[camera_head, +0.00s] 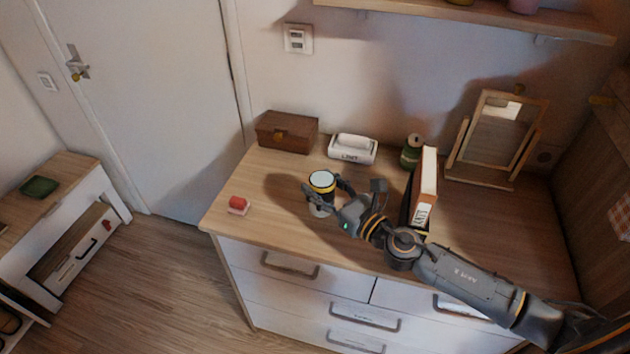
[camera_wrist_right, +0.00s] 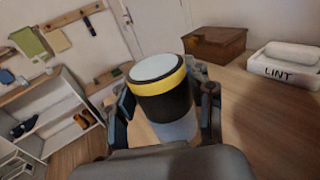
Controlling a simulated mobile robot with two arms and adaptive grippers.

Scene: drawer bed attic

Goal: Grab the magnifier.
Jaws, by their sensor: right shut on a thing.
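The magnifier (camera_head: 321,180) looks like a short black cylinder with a yellow band, a pale round top and a clear lower part. It is upright above the left part of the dresser top. My right gripper (camera_head: 326,190) is shut on it, with one finger on each side. In the right wrist view the magnifier (camera_wrist_right: 160,82) sits between the fingers of the gripper (camera_wrist_right: 168,100). I cannot tell whether its base touches the wood. My left gripper is not in view.
On the dresser (camera_head: 265,215) stand a brown box (camera_head: 287,132), a white LINT box (camera_head: 352,149), a green can (camera_head: 411,151), an upright book (camera_head: 425,185) near my arm and a mirror (camera_head: 500,135). A small red item (camera_head: 238,203) lies left. Free wood lies between.

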